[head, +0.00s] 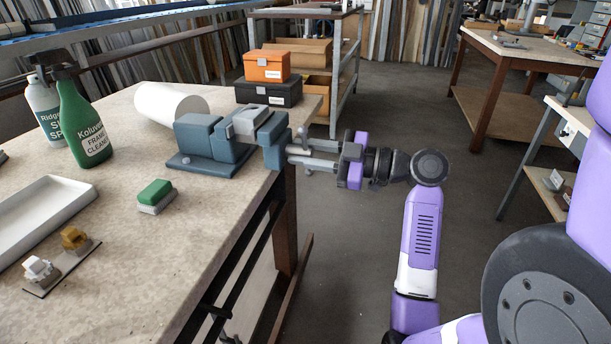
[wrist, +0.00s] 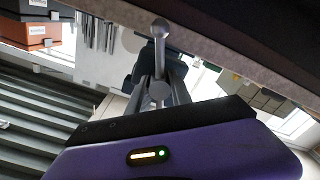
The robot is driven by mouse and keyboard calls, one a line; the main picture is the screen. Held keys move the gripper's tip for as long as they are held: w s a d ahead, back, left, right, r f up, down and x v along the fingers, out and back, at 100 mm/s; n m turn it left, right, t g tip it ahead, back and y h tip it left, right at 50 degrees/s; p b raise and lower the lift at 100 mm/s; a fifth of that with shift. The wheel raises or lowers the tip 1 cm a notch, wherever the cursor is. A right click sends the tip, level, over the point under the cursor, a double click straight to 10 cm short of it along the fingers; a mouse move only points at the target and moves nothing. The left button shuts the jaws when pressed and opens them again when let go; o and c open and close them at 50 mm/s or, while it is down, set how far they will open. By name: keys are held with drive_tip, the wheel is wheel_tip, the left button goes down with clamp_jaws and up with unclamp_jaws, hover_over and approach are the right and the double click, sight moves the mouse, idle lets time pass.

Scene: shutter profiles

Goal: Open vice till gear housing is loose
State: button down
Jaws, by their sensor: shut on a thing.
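The blue-grey vice (head: 205,163) stands at the table's right edge, its screw side facing my arm. A light grey block, apparently the gear housing (head: 249,121), sits between the vice jaws; I cannot tell how tightly it is held. My gripper (head: 300,155) reaches in from the right and is shut on the vice handle (head: 303,133) at the screw. In the wrist view the handle (wrist: 160,50) with its ball end stands up between my gripper's fingers (wrist: 158,85). The housing is hidden there.
A white roll (head: 170,103) lies behind the vice. A green-topped block (head: 155,194), a spray bottle (head: 83,125) and a white tray (head: 45,212) are on the table (head: 160,275). Orange and black boxes (head: 268,93) stand at the back corner. Floor right of the table is clear.

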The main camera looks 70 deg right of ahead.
drive_tip(key=n+b, duration=0.2)
drive_tip(key=b, duration=0.2)
drive_tip(key=n+b, duration=0.2)
drive_tip(key=b, duration=0.2)
drive_tip(key=shift+f+n, duration=0.3)
drive_tip(key=shift+f, duration=0.1)
drive_tip(key=n+b, duration=0.3)
drive_tip(key=b, duration=0.1)
drive_tip(key=shift+w+r+b, duration=0.1)
drive_tip(key=shift+r+b, duration=0.05)
drive_tip(key=shift+b, duration=0.25)
drive_tip(key=shift+r+n+b, duration=0.1)
drive_tip(key=shift+n+b, duration=0.3)
drive_tip(key=shift+r, duration=0.15)
drive_tip(key=c, duration=1.2)
unclamp_jaws()
drive_tip(key=shift+o, duration=0.2)
drive_tip(key=s+p, duration=0.1)
drive_tip(key=s, duration=0.6)
drive_tip(key=shift+s+d, duration=0.3)
drive_tip(key=shift+s, duration=0.1)
